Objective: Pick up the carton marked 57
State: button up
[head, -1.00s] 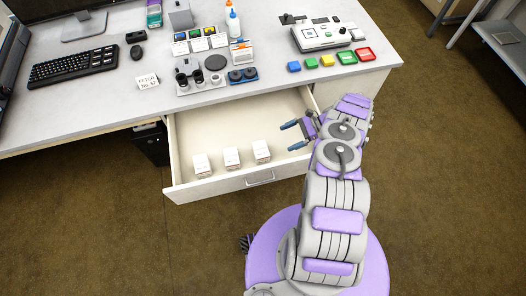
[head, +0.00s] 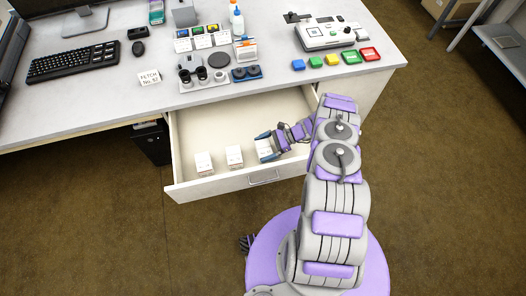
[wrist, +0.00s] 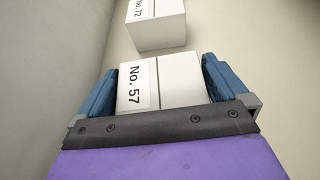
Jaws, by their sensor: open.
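The carton marked No. 57 (wrist: 165,82) is a white box that sits between the two blue fingers of my gripper (wrist: 165,85) in the wrist view. In the head view this carton (head: 264,147) is the rightmost of three white cartons in the open drawer (head: 215,115). My gripper (head: 268,144) is open around it, with a finger on each side. In the wrist view a small gap shows by the right finger; contact on the left is hard to tell. The carton's near lower part is hidden by the gripper body.
A carton marked No. 72 (wrist: 156,25) stands just beyond in the wrist view; it is the middle carton (head: 234,156) in the head view. A third carton (head: 203,163) stands left. The drawer's front wall (head: 225,184) is close. A card reading "FETCH No. 57" (head: 149,78) stands on the desk.

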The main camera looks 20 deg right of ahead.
jog(key=shift+x, duration=1)
jog(key=shift+d+f, duration=0.1)
jog(key=shift+d, duration=0.1)
jog(key=shift+c, duration=0.2)
jog(key=shift+a, duration=0.2)
jog(key=c, duration=0.7)
jog(key=shift+d, duration=0.1)
